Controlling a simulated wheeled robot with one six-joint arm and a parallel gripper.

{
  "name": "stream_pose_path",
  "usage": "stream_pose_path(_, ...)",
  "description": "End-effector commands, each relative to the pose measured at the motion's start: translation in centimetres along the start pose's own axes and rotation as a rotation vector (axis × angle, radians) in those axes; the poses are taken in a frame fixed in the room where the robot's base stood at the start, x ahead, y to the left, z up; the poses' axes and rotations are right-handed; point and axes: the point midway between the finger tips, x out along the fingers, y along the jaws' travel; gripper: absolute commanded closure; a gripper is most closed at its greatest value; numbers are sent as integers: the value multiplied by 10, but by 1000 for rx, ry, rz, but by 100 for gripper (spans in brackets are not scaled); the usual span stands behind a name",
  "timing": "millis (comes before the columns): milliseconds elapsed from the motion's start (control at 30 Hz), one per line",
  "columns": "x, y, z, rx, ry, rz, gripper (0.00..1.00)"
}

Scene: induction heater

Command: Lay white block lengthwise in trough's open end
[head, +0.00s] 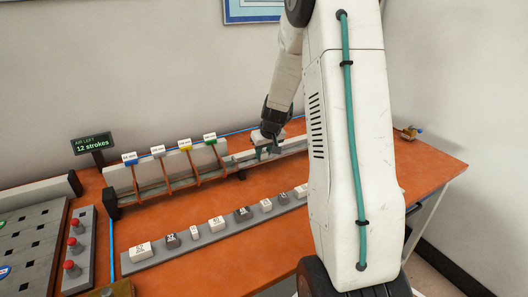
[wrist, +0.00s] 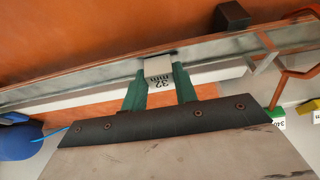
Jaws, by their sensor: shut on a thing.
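My gripper (head: 267,148) is over the far part of the bench, at the metal trough (head: 295,144). In the wrist view its two green fingers (wrist: 159,78) are shut on a white block (wrist: 158,68) marked "32 mm". The block lies across the picture's middle, its far end overlapping the near edge of the grey trough (wrist: 80,83). I cannot tell whether it touches the trough floor or hangs just above. In the head view the block is too small and covered to make out.
Orange levers with blue, white, yellow and green tags (head: 209,138) stand along the trough to the left. A grey rack (head: 205,238) of labelled blocks lies in front. A display (head: 92,144) reads "12 strokes". Red buttons (head: 72,245) are at left. Bare orange bench (head: 425,165) is at right.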

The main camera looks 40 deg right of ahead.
Motion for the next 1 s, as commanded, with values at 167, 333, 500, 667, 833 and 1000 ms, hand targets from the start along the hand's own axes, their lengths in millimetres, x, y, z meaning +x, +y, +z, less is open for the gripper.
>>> stream_pose_path(167, 2, 0, 1, 1, 0, 0, 94)
stream_pose_path(333, 3, 0, 1, 1, 0, 0, 94)
stream_pose_path(500, 3, 0, 1, 1, 0, 0, 55)
stream_pose_path(667, 3, 0, 1, 0, 0, 0, 46)
stream_pose_path(833, 1, 0, 1, 0, 0, 0, 46)
stream_pose_path(1000, -18, 0, 0, 0, 2, 1, 46)
